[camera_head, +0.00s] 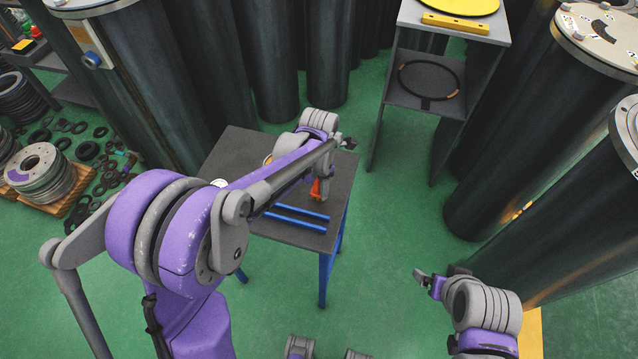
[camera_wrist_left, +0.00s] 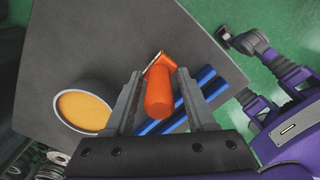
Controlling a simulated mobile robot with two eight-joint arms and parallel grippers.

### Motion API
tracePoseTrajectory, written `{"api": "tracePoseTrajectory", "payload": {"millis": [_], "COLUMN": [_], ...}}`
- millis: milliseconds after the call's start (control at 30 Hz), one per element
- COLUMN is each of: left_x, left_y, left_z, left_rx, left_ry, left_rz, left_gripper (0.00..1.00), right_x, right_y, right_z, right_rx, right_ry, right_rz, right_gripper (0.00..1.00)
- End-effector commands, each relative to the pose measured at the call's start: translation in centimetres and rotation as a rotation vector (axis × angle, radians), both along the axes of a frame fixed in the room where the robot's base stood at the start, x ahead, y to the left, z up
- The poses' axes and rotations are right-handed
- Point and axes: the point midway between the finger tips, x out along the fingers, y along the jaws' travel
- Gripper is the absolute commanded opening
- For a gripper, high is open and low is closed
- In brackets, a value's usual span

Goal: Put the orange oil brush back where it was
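The orange oil brush (camera_head: 316,189) is at the right part of the grey table top, partly hidden by my left arm in the head view. In the left wrist view its thick orange handle (camera_wrist_left: 159,92) points toward the camera, with a flatter head beyond it. My left gripper (camera_wrist_left: 160,74) is open, with one finger on each side of the handle and a visible gap on both sides. A round container with orange-yellow contents (camera_wrist_left: 82,108) stands to the left of the brush. My right gripper (camera_head: 429,279) is away from the table, over the floor; its opening is unclear.
Two blue bars (camera_head: 296,218) lie on the grey table (camera_head: 240,142), near the brush. Tall dark cylinders (camera_head: 525,150) stand behind and to the right. A grey shelf (camera_head: 400,115) holds a black ring. Green floor is clear right of the table.

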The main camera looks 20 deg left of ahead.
Motion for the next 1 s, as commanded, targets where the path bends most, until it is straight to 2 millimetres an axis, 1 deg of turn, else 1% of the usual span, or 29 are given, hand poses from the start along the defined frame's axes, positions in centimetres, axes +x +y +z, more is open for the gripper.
{"api": "tracePoseTrajectory", "payload": {"millis": [300, 367, 467, 567, 800, 900, 1000], "left_x": [0.0, 0.1, 0.0, 0.0, 0.0, 0.0, 0.0], "left_y": [0.0, 0.0, 0.0, 0.0, 0.0, 0.0, 0.0], "left_z": [0.1, 0.4, 1.4, 3.2, 8.5, 10.2, 11.4], "left_rx": [0.000, 0.000, -0.001, 0.000, 0.000, 0.000, 0.000], "left_ry": [0.000, -0.001, -0.001, -0.001, -0.001, -0.001, 0.000], "left_rz": [0.000, 0.000, 0.000, 0.000, 0.000, 0.000, 0.000], "left_gripper": [0.64, 0.64, 0.64, 0.64, 0.64, 0.64, 0.64], "right_x": [0.0, 0.1, 0.2, 0.2, 0.4, 0.4, 0.5], "right_y": [0.0, 0.0, 0.0, 0.0, 0.0, 0.0, 0.0], "right_z": [0.1, 0.4, 0.4, 0.6, 1.1, 1.2, 1.3], "right_rx": [0.000, 0.000, 0.000, 0.000, 0.000, 0.000, 0.000], "right_ry": [-0.001, -0.003, -0.003, -0.004, -0.007, -0.008, -0.009], "right_rz": [0.000, 0.000, 0.000, 0.000, 0.000, 0.000, 0.000], "right_gripper": [0.95, 0.95, 0.95, 0.95, 0.95, 0.95, 0.95]}}
